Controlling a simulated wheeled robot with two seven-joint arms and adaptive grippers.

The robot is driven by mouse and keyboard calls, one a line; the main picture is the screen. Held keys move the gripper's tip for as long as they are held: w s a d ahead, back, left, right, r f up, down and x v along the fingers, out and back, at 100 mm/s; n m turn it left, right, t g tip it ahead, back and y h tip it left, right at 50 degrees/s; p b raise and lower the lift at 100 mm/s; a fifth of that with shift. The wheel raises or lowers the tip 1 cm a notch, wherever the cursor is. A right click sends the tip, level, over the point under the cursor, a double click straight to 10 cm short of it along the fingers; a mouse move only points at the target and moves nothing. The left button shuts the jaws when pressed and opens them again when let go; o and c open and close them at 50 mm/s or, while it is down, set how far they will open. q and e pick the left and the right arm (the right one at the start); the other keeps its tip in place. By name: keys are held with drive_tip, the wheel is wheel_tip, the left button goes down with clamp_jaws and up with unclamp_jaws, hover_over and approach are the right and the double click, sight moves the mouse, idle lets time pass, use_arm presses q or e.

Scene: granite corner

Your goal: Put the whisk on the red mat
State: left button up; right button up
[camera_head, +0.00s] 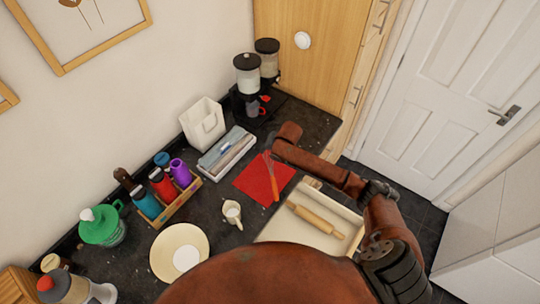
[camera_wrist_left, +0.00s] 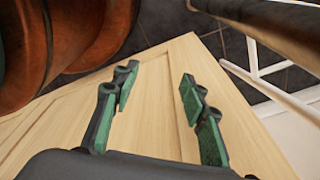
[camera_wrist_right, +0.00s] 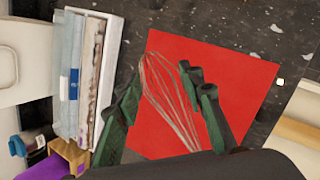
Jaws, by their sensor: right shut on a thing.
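The red mat (camera_head: 250,180) lies flat on the dark granite counter, and it fills the middle of the right wrist view (camera_wrist_right: 235,75). My right gripper (camera_head: 269,150) is over the mat, small and partly hidden in the head view. In the right wrist view its fingers (camera_wrist_right: 162,88) are on both sides of the whisk (camera_wrist_right: 165,85) and shut on it. The wire loops lie over the mat in that view. An orange handle (camera_head: 275,190) shows over the mat in the head view. I cannot tell whether the whisk touches the mat. My left gripper (camera_wrist_left: 158,82) is open and empty.
A tray with a rolling pin (camera_head: 316,219) is right of the mat. Books (camera_head: 226,148) lie to its left, and a white jug (camera_head: 232,212) stands below it. Dispensers (camera_head: 247,75) stand behind. A bottle rack (camera_head: 178,203) and plate (camera_head: 165,250) are farther left.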

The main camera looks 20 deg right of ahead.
drive_tip(key=shift+w+d+f+p, duration=0.15)
drive_tip(key=shift+f+p, duration=0.35)
drive_tip(key=shift+f, duration=1.3)
drive_tip(key=shift+f, duration=0.15)
drive_tip(key=o, duration=1.2)
drive_tip(key=shift+c, duration=0.2)
drive_tip(key=v, duration=1.2)
drive_tip(key=shift+b, duration=0.4)
